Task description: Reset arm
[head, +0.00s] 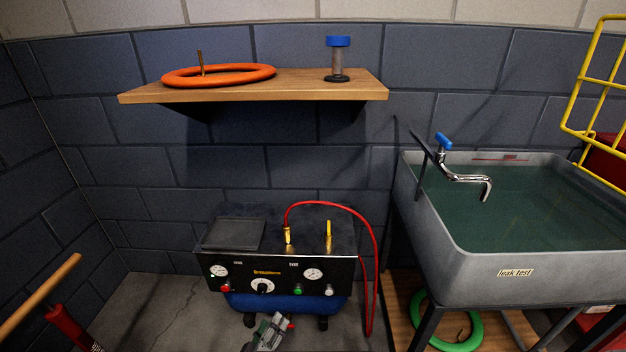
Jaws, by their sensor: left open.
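My left gripper (275,325) shows at the bottom edge, in front of the compressor (275,270) and low near the floor. It is open, and I see nothing between its fingers. Most of its arm is out of the picture. My right gripper is not in view.
A wooden shelf (355,90) holds an orange ring (255,74) and a blue-capped cylinder (338,60). A red hose (375,240) loops from the compressor. A water-filled sink (480,265) stands right, a green ring (468,335) beneath. A wooden-handled red pump (68,325) stands lower left.

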